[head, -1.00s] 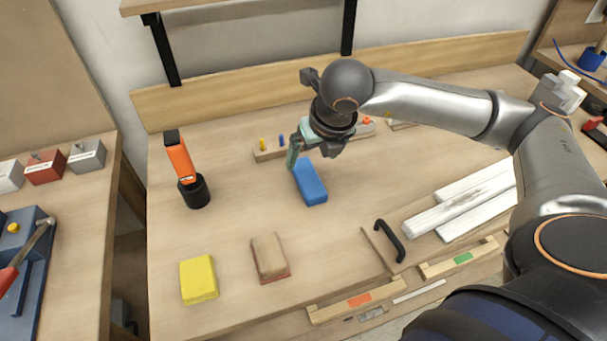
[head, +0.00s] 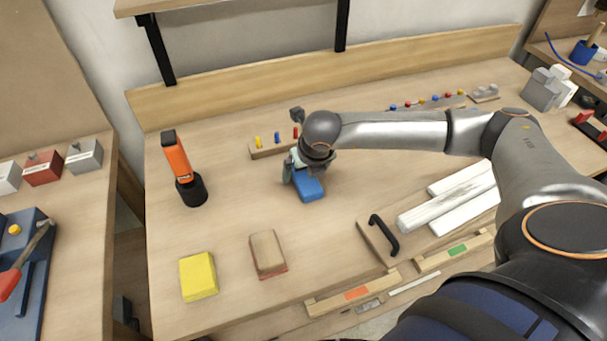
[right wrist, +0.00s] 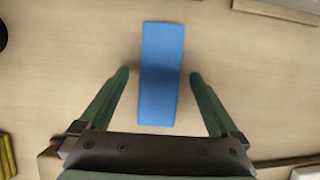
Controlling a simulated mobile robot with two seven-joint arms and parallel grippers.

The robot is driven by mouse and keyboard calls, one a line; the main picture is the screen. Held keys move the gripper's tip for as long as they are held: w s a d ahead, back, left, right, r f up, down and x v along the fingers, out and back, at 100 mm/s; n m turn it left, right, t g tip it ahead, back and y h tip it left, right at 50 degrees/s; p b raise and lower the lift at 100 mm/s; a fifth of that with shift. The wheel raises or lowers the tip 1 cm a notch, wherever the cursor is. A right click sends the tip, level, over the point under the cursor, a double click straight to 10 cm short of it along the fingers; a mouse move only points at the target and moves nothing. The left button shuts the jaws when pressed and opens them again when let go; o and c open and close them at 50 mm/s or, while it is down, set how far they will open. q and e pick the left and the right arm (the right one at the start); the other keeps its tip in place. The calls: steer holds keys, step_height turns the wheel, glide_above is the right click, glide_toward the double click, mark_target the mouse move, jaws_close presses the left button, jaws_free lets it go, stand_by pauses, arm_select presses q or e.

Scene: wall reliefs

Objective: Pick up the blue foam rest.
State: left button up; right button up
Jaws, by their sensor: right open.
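The blue foam rest (head: 310,188) lies on the workbench near its middle, partly hidden by my right gripper in the head view. In the right wrist view the blue foam rest (right wrist: 161,72) is a long upright block in the picture, its near end between the two fingers. My right gripper (right wrist: 160,76) is open, with a finger on each side of the block and a gap of bare wood on both sides. In the head view my right gripper (head: 290,172) hangs over the far part of the rest. My left gripper is not in view.
An orange and black tool (head: 179,165) stands to the left on the bench. A yellow block (head: 198,276) and a tan block (head: 268,254) lie nearer. A peg rail (head: 268,149) is behind. A board with a black handle (head: 385,238) and white bars is to the right.

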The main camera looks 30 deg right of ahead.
steer(key=shift+c, duration=0.3)
steer(key=c, duration=1.4)
